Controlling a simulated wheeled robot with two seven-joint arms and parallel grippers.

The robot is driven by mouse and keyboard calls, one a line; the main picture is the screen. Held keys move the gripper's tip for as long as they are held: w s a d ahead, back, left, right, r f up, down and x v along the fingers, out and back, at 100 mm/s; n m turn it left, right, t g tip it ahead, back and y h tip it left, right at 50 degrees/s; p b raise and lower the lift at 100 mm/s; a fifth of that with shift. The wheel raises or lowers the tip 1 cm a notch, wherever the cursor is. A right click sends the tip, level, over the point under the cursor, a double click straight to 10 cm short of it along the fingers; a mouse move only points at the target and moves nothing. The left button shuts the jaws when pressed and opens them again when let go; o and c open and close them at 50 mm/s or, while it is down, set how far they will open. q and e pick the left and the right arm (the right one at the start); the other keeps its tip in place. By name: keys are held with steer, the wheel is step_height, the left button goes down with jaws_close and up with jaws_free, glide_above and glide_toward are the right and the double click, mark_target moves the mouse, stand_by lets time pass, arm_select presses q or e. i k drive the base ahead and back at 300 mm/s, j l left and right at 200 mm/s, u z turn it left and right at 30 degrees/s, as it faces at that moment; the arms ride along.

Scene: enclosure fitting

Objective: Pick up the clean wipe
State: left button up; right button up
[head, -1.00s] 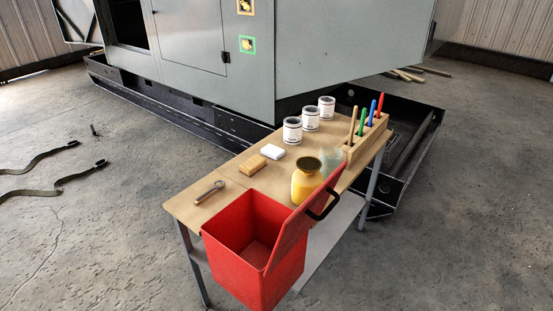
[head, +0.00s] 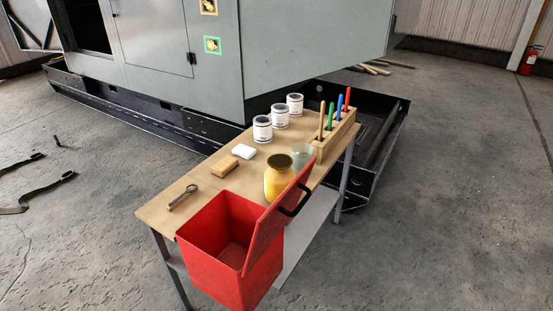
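The clean wipe looks to be the small white folded block (head: 244,151) lying on the wooden table top (head: 158,205). Neither of my grippers shows in the head view.
A red bin (head: 205,258) with its lid raised stands at the table's front. A yellow jar (head: 278,180) and a clear glass container (head: 302,154) stand right of the wipe.

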mark_target(241, 150)
steer(key=i+j+z, duration=0.1)
steer(key=z, duration=0.4)
steer(key=j+z, duration=0.65)
steer(key=j, duration=0.35)
steer(key=j+z, duration=0.15)
steer(key=j, duration=0.4)
steer(key=k+j+z, duration=0.2)
steer(key=j, duration=1.05)
steer(key=k, duration=0.05)
